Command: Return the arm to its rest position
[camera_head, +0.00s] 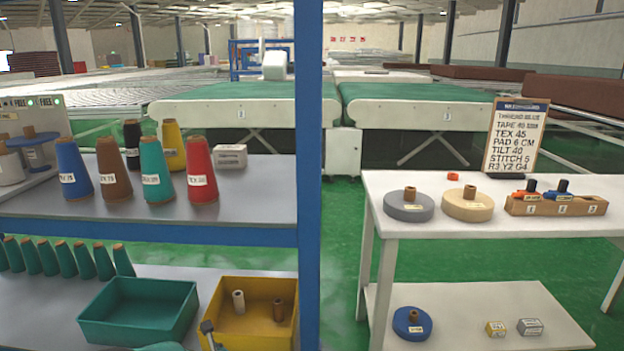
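A small dark grey jointed part (209,333) rises from the bottom edge in front of the yellow bin. It looks like the tip of my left gripper, but too little shows to tell its opening or whether it holds anything. A teal rounded shape (160,347) is cut off at the bottom edge to its left; I cannot tell what it is. My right gripper is not in view.
A blue post (308,200) stands in the centre. The left rack's upper shelf (250,205) bears several thread cones; below are a green bin (138,311) and a yellow bin (262,292). A white table (465,232) with spools and a sign (515,138) stands right.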

